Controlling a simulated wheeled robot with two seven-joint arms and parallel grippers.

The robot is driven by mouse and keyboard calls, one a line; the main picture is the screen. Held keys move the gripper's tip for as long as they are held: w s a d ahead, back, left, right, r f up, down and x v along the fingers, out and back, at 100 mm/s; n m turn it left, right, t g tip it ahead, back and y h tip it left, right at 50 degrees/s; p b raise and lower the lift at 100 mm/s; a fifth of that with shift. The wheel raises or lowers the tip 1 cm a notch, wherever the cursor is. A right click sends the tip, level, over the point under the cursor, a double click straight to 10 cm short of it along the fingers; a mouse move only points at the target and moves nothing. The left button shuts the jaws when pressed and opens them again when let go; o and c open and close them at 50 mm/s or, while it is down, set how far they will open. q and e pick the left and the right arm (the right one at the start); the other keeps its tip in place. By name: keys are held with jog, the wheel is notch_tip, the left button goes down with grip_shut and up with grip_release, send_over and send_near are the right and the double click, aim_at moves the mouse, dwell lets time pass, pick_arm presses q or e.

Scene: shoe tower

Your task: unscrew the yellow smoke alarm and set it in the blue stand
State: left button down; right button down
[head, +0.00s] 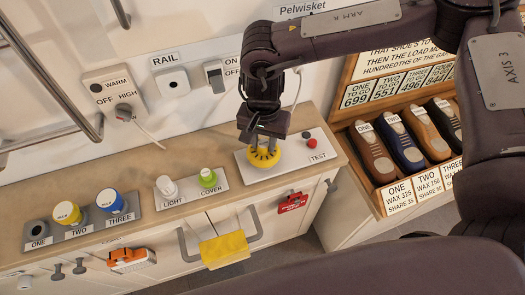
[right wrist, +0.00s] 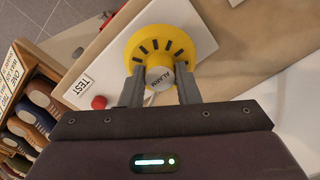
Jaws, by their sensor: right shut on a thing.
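The yellow smoke alarm (head: 264,158) is a round dome on a white plate at the back of the counter, right of the middle. In the right wrist view it is a yellow disc (right wrist: 195,35) with dark slots and a grey hub marked ALARM. My right gripper (head: 262,142) points down over it, with its fingers on either side of the hub, shut on it. The alarm appears to rest at the plate. No stand that is plainly blue shows; a grey-blue holder (head: 75,236) marked ONE, TWO, THREE stands at the left. My left gripper is not in view.
The holder carries a yellow cylinder (head: 68,215) and a blue one (head: 109,203); place ONE looks empty. LIGHT (head: 167,187) and COVER (head: 208,178) knobs stand between. A red TEST button (head: 311,143) is beside the alarm. A shoe rack (head: 400,145) stands right. A yellow cloth (head: 225,249) hangs in front.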

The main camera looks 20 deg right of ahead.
jog(key=shift+s+f+b, duration=0.1)
jog(key=shift+f+b, duration=0.35)
jog(key=shift+f, duration=0.2)
jog(key=c, duration=1)
grip_release()
jog(key=shift+r+p, duration=3.3)
jog(key=shift+r, duration=1.3)
